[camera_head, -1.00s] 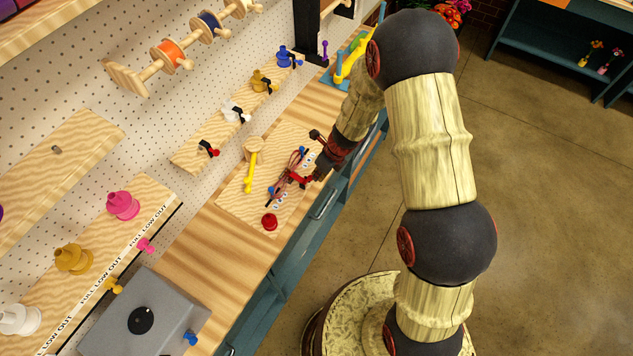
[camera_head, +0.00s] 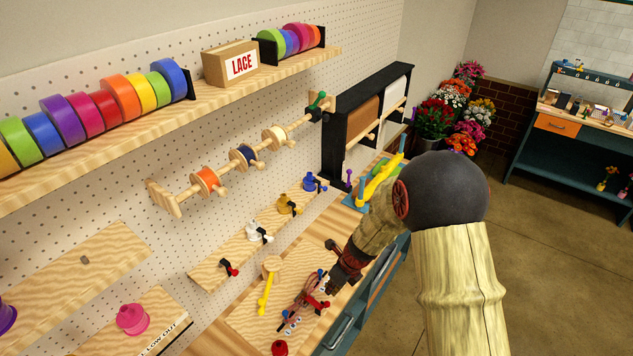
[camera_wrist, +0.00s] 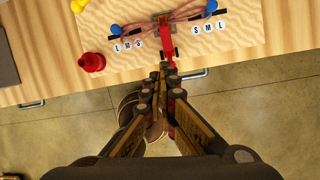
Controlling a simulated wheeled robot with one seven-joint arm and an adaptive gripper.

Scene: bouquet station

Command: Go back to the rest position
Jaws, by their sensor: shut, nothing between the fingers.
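My gripper (camera_head: 333,287) is shut and empty, low over the front edge of the workbench, beside a wooden board (camera_head: 247,317). In the wrist view my gripper (camera_wrist: 163,72) points at a small red lever (camera_wrist: 167,48) on the board's front side. I cannot tell whether the fingertips touch the lever. Reddish looped cords (camera_wrist: 150,30) run between blue-knobbed posts behind it. My arm reaches in from the right and covers part of the bench.
A yellow mallet-like tool (camera_head: 265,292) and a red knob (camera_head: 279,348) are on the board. A shelf with colored rolls (camera_head: 122,96), a rod of spools (camera_head: 205,180) and a black rack (camera_head: 345,130) stand behind. Floor at right (camera_head: 540,250) is clear.

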